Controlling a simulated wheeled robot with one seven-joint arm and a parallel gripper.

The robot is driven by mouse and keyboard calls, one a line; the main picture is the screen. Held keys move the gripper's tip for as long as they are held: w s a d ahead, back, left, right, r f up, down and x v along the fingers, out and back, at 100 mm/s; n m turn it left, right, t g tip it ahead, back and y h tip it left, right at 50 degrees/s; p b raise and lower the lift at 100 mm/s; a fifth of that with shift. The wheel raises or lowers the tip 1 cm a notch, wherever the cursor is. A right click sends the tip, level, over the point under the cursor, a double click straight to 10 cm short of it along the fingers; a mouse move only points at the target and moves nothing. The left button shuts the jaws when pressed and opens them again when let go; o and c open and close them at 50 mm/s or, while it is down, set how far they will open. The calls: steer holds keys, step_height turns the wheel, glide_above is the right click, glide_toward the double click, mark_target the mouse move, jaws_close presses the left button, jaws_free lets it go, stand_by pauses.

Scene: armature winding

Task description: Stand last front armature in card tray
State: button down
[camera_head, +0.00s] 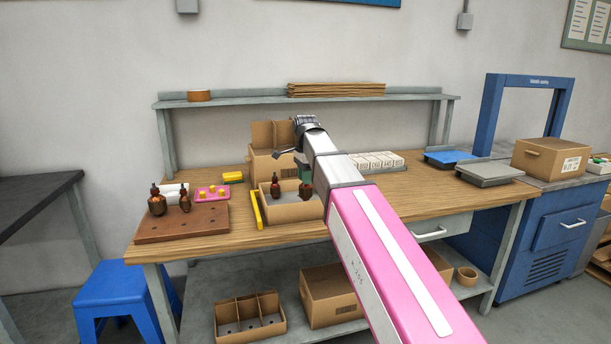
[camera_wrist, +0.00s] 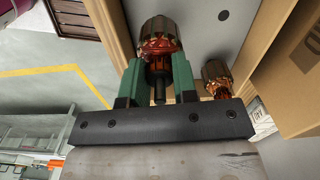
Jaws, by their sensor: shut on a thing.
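My gripper (camera_wrist: 157,72) has green fingers shut on an armature (camera_wrist: 160,38), a dark-copper wound core with a shaft between the fingers. In the head view my gripper (camera_head: 305,178) is over the right part of the card tray (camera_head: 293,231), partly hidden by my arm. The held armature (camera_head: 305,192) is inside the tray outline there; I cannot tell whether it touches the tray floor. A second armature (camera_head: 276,188) stands in the tray to its left, and also shows in the wrist view (camera_wrist: 214,72). Two more armatures (camera_head: 157,205) (camera_head: 184,201) stand on a brown holed board (camera_head: 180,226).
A yellow bar (camera_head: 256,210) lies along the tray's left side. An open cardboard box (camera_head: 262,168) stands behind the tray. White parts (camera_head: 375,160) and grey scales (camera_head: 489,173) are right. A shelf (camera_head: 240,101) spans the back.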

steer(key=shift+f, duration=1.05)
steer(key=shift+c, duration=2.2)
jaws_free()
steer(key=shift+r, duration=5)
